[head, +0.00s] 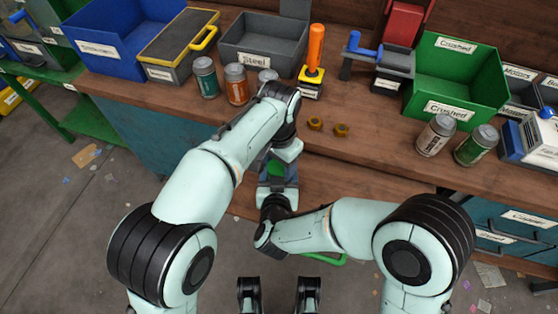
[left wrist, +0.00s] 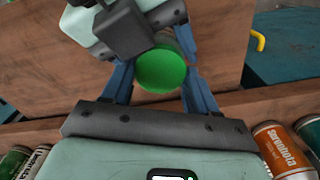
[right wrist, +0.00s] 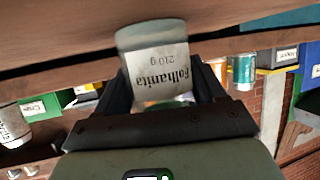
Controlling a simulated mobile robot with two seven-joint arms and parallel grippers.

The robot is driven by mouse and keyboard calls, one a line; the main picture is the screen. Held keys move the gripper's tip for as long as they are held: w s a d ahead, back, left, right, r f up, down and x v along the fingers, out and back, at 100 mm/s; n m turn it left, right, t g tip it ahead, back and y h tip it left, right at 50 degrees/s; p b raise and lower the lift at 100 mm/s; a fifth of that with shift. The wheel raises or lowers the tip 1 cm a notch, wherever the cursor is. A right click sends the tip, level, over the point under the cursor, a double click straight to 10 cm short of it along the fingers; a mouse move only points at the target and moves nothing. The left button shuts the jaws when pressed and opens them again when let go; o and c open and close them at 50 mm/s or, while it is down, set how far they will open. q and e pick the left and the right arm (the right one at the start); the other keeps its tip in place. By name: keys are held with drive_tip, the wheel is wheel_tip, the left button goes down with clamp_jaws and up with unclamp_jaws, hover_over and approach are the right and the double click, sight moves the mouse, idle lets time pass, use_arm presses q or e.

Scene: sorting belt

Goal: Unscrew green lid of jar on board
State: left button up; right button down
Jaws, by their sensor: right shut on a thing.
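The jar (right wrist: 155,60), with a white label reading "Folhanita 210 g", sits between my right gripper's fingers (right wrist: 155,95). My right gripper is shut on the jar's body. The jar's round green lid (left wrist: 160,70) faces the left wrist camera and shows as a small green patch in the head view (head: 277,168). My left gripper (left wrist: 158,85) has one blue finger on each side of the lid, close to its rim; the fingers are open. In the head view my arms hide most of the jar. The wooden board (head: 345,185) lies beneath and beside the grippers.
Behind stand several cans (head: 236,84), a grey Steel bin (head: 262,40), an orange-handled tool (head: 315,50) and a green Crushed bin (head: 458,80). Two brass nuts (head: 341,130) lie on the bench. Two more cans stand at the right (head: 476,145). The board right of my grippers is clear.

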sight(279, 167)
use_arm(q)
drive_tip(key=n, duration=0.5)
drive_tip(key=shift+n, duration=0.4)
drive_tip(key=shift+r, duration=0.25)
drive_tip(key=shift+r, duration=0.9)
drive_tip(key=shift+r, duration=2.05)
drive_tip(key=shift+c, duration=0.2)
use_arm(e)
unclamp_jaws()
